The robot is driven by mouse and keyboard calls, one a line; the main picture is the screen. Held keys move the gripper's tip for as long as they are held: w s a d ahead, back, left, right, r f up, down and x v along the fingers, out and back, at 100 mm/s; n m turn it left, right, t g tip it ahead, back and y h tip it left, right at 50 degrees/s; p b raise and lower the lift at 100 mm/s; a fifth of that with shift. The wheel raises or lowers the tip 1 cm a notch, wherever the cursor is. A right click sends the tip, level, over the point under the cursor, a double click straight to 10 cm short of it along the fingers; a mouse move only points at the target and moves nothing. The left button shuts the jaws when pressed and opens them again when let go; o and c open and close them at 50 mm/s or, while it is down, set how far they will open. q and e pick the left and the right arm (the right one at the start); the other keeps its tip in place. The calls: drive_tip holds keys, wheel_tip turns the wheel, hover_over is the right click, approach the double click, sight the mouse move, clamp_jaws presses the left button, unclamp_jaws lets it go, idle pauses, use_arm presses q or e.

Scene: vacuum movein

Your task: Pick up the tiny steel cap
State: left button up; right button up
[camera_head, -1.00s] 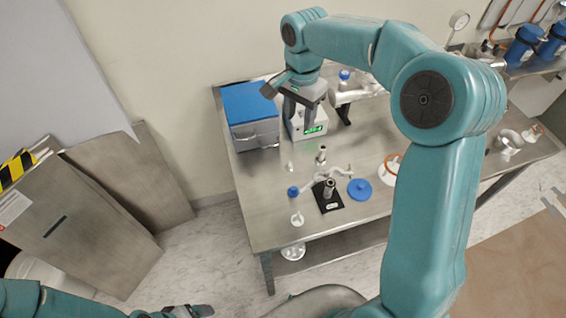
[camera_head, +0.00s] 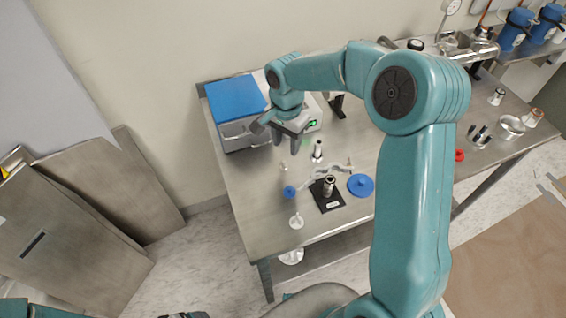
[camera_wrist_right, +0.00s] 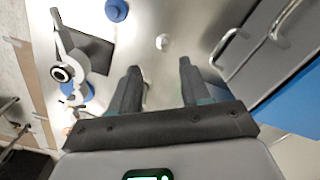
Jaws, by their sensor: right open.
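A tiny pale cap (camera_head: 284,167), which I take for the steel cap, stands on the steel table. It also shows in the right wrist view (camera_wrist_right: 162,42), beyond the gap between my right fingers. My right gripper (camera_head: 286,148) is open and empty, pointing down just behind the cap in the head view. In the wrist view its two fingertips (camera_wrist_right: 159,68) stand apart, with bare table between them. They do not touch the cap. Only a sliver of my left gripper (camera_head: 186,315) shows at the bottom edge, so its jaws cannot be made out.
A blue-lidded box (camera_head: 237,97) with metal handles stands close left of my right gripper. An upright steel fitting (camera_head: 318,151) is to the right. A black plate (camera_head: 327,195), blue knob (camera_head: 290,191) and blue disc (camera_head: 360,185) lie nearer the front.

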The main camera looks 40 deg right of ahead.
sight(284, 161)
drive_tip(key=shift+s+f, duration=0.2)
drive_tip(key=shift+f, duration=0.85)
drive_tip(key=f, duration=0.3)
drive_tip(key=w+f+p, duration=0.1)
drive_tip(key=f, duration=0.1)
drive_tip(key=shift+w+f, duration=0.15)
drive_tip(key=shift+f, duration=0.25)
drive_tip(key=c, duration=0.3)
clamp_jaws()
